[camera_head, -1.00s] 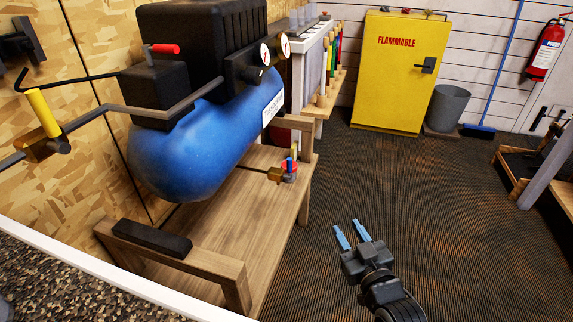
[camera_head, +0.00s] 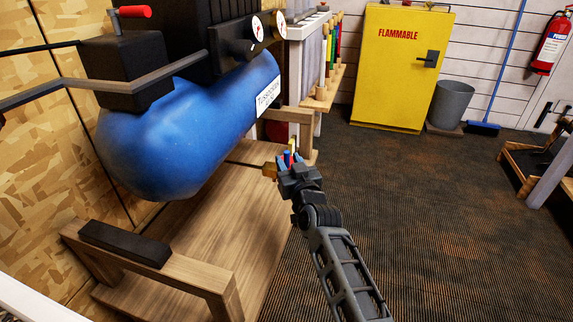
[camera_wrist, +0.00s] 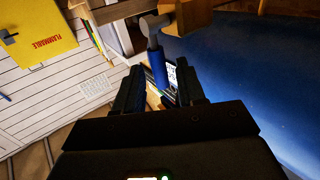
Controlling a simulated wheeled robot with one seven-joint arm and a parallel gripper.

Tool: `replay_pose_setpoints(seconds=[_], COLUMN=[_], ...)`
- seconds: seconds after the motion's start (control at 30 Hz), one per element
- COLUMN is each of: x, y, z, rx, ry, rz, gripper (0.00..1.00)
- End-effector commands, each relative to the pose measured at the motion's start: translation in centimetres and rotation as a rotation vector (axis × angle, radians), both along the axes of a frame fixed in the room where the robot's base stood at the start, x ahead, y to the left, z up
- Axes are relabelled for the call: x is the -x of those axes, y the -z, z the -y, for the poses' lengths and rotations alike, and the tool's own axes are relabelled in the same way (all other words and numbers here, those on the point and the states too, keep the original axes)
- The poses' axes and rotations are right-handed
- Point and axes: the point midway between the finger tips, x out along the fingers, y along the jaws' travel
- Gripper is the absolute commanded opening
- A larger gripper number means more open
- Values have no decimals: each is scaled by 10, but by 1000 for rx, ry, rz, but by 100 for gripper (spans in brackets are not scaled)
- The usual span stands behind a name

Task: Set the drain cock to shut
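The drain cock has a brass body (camera_head: 269,170) at the low right end of the blue tank. In the wrist view its brass body (camera_wrist: 187,14) is at the top, with a grey stem and a blue handle (camera_wrist: 158,68). My gripper (camera_head: 290,160) is at the cock in the head view and covers much of it. In the wrist view my gripper (camera_wrist: 159,80) is open, its two dark fingers on either side of the blue handle with gaps visible. The handle's far end is partly hidden between them.
The blue compressor tank (camera_head: 180,140) is left of the gripper, above a wooden stand (camera_head: 190,245). A yellow flammable cabinet (camera_head: 400,75) and a grey bin (camera_head: 450,103) stand at the back. The carpeted floor (camera_head: 420,210) to the right is clear.

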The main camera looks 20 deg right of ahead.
Motion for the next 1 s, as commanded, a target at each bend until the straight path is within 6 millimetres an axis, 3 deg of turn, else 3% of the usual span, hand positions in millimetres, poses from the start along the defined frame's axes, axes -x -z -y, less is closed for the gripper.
replay_pose_setpoints(seconds=[0.2, 0.57, 0.9, 1.0], x=[-20, -23, -23, -23], y=[1, 0, 0, 0], z=[1, 1, 1, 1], rx=[-1, 0, -1, -1], ry=[1, 0, 0, 0], rz=[0, -1, -1, -1], gripper=[39, 38, 6, 0])
